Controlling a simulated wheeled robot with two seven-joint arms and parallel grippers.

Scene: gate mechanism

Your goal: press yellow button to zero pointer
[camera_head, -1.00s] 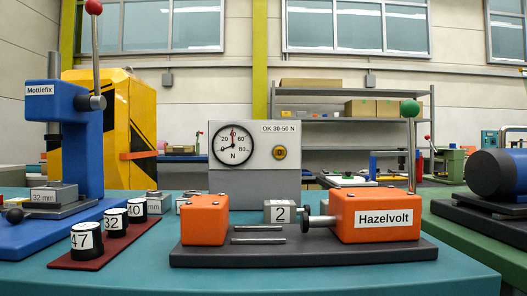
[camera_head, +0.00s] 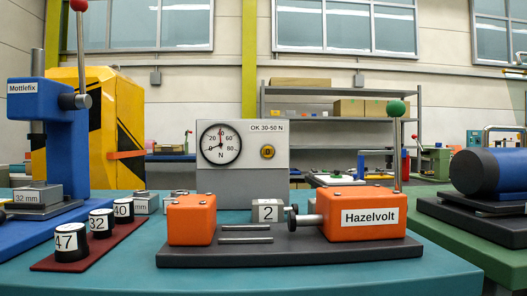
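The yellow button (camera_head: 268,152) is on the front of the grey gauge box (camera_head: 252,184), to the right of the round dial. The dial (camera_head: 221,144) is marked in N, and its dark pointer looks to point left, near 0; a red mark stands at the top near 40. The box carries the label "OK 30-50 N" and stands behind the orange Hazelvolt device. Neither of my grippers shows in the head view, so nothing is seen touching the button.
The Hazelvolt device (camera_head: 362,215) with a green-knobbed lever stands in front of the box. A block marked 2 (camera_head: 267,211) sits between them. The blue Mottlefix press (camera_head: 47,133) and numbered cylinders (camera_head: 67,239) are left. The teal table (camera_head: 110,280) is bare at front left.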

